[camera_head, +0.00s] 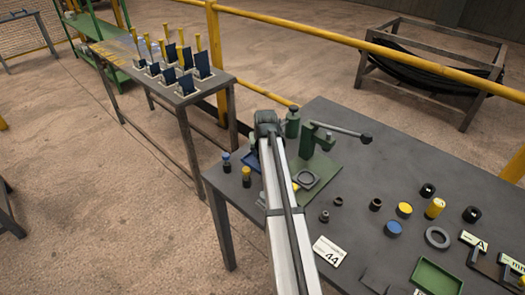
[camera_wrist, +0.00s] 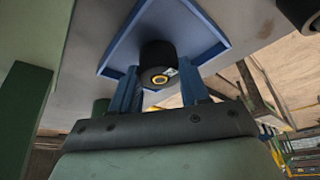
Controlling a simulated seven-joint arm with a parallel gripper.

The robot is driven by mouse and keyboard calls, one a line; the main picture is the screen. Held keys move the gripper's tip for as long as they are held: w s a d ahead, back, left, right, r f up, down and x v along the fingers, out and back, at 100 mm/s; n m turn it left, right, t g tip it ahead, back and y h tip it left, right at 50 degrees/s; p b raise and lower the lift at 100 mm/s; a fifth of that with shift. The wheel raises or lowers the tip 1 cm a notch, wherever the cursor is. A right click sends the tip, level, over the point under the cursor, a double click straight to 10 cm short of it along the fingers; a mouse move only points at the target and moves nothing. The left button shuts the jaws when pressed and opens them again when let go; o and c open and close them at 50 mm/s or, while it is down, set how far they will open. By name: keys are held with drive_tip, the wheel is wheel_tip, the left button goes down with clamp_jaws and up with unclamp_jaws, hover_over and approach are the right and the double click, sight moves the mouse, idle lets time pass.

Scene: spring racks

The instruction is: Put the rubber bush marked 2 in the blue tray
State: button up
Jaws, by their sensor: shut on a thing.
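A black rubber bush (camera_wrist: 157,58) with a yellow ring around its bore sits between the two blue fingers of my gripper (camera_wrist: 160,82) in the wrist view. My gripper is shut on it. A small pale mark shows on its face, too small to read as a 2. The blue tray (camera_wrist: 112,55) lies directly beyond the bush, its raised rim around it; I cannot tell whether the bush touches its floor. In the head view only a sliver of the blue tray (camera_head: 251,163) shows left of my arm, which hides the bush and fingers.
A green press (camera_head: 318,134) with a long lever stands just right of my arm. A ring (camera_head: 305,178) lies on its green base. Black, yellow and blue parts stand on the right of the grey table (camera_head: 350,240), with a green tray (camera_head: 437,277) at the front.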

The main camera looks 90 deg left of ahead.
drive_tip(key=o, duration=1.1)
drive_tip(key=shift+f, duration=0.1)
drive_tip(key=v, duration=1.2)
drive_tip(key=shift+a, duration=0.1)
